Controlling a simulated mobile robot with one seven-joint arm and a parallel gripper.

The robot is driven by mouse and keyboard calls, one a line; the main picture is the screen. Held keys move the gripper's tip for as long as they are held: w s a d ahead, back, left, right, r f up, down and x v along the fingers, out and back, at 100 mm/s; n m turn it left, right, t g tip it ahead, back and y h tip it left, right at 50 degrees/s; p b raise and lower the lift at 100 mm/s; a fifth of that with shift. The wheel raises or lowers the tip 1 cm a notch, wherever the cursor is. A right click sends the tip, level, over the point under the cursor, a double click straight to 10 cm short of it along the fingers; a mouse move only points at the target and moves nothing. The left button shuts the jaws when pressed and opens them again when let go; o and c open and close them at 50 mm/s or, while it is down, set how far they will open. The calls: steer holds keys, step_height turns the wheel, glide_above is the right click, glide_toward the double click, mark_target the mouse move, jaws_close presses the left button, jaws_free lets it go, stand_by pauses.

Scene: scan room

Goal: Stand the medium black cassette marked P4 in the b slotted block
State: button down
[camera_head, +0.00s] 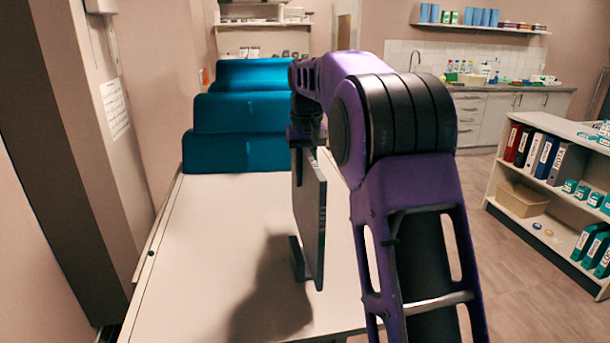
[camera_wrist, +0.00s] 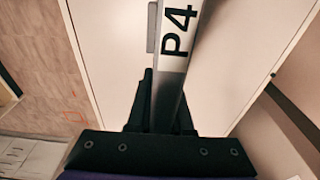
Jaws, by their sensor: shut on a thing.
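The cassette marked P4 (camera_head: 314,222) is a thin dark panel standing upright on edge over the white table. In the wrist view, its pale edge with the black P4 label (camera_wrist: 176,45) runs up from between the fingers. My gripper (camera_head: 304,137) is shut on the cassette's top edge; its black fingers (camera_wrist: 160,105) show on both sides of it. A small dark grey piece (camera_head: 297,258) shows beside the cassette's lower part and may be the slotted block. A grey piece (camera_wrist: 152,27) also shows beside the cassette in the wrist view. No slot or letter b is readable, and I cannot tell whether the cassette touches the block.
The white table (camera_head: 190,270) is bare to the left of the cassette. Teal stepped cushions (camera_head: 240,150) fill its far end. A wall and pillar flank its left side. A low shelf with binders (camera_head: 540,160) stands on the right, beyond open floor.

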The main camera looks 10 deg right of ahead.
stand_by(0.4)
steer(key=shift+f+b, duration=1.35)
steer(key=shift+f, duration=1)
steer(key=shift+f, duration=0.1)
steer(key=c, duration=0.7)
jaws_free()
steer(key=shift+c, duration=0.2)
steer(key=shift+f, duration=0.15)
steer(key=r+p, duration=0.1)
steer(key=r, duration=0.4)
steer(key=s+r+p, duration=0.1)
steer(key=r, duration=0.5)
steer(key=s+r+p, duration=0.1)
steer(key=r+p, duration=0.1)
steer(key=r, duration=0.4)
steer(key=shift+r, duration=0.25)
